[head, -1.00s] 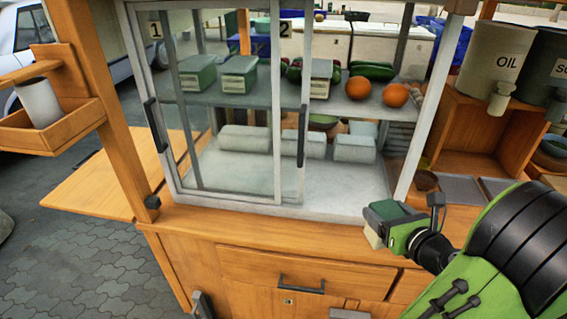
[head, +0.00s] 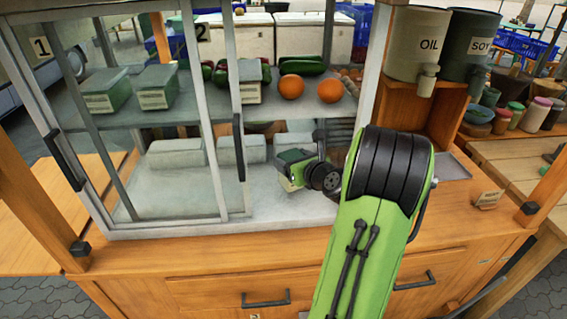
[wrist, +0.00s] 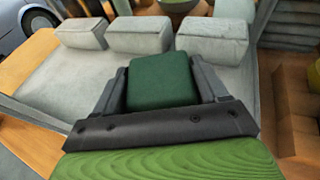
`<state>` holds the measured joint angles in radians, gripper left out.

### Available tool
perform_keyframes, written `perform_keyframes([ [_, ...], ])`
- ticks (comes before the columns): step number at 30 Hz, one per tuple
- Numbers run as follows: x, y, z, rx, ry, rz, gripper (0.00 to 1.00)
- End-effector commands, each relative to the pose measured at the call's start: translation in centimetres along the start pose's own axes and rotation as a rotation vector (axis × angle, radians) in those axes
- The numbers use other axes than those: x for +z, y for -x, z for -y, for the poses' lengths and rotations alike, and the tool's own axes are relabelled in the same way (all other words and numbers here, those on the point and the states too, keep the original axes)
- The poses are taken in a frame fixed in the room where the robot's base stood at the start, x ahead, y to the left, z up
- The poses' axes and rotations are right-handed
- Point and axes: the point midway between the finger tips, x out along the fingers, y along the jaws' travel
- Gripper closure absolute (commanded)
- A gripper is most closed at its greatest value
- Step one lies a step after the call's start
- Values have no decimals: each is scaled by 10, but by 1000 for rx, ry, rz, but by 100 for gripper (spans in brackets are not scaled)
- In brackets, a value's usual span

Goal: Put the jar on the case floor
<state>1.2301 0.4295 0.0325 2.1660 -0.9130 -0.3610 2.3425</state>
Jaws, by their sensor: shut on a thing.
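The jar (head: 287,170) is boxy, with a dark green lid and pale sides. My gripper (wrist: 163,90) is shut on it, one finger on each side, and the lid fills the middle of the wrist view. In the head view, my gripper (head: 300,172) holds the jar at the open right part of the glass case. The case floor (head: 262,205) is a pale slab and shows below and around the jar; it also shows in the wrist view (wrist: 65,85). I cannot tell whether the jar touches the floor. My arm hides the floor's right end.
Pale blocks (head: 176,153) stand along the back of the floor. The shelf (head: 205,112) above holds green-lidded jars (head: 157,86), oranges (head: 291,86) and green vegetables. A sliding glass door's dark handle (head: 239,147) is left of my gripper. The case's right post (head: 376,65) stands near my arm.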

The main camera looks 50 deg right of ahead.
Motion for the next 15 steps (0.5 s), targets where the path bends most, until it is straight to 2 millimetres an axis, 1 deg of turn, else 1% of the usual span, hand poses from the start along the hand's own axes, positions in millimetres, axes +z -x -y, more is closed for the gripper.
perform_keyframes([
  [1,4,-11,-2,4,3,4,74],
  [3,7,-21,-1,3,3,3,74],
  [8,12,-38,-1,2,1,3,74],
  [12,-20,-47,0,-1,-3,-1,74],
  [13,-24,-48,0,-1,-3,0,74],
  [15,-25,-48,0,-1,-2,2,74],
])
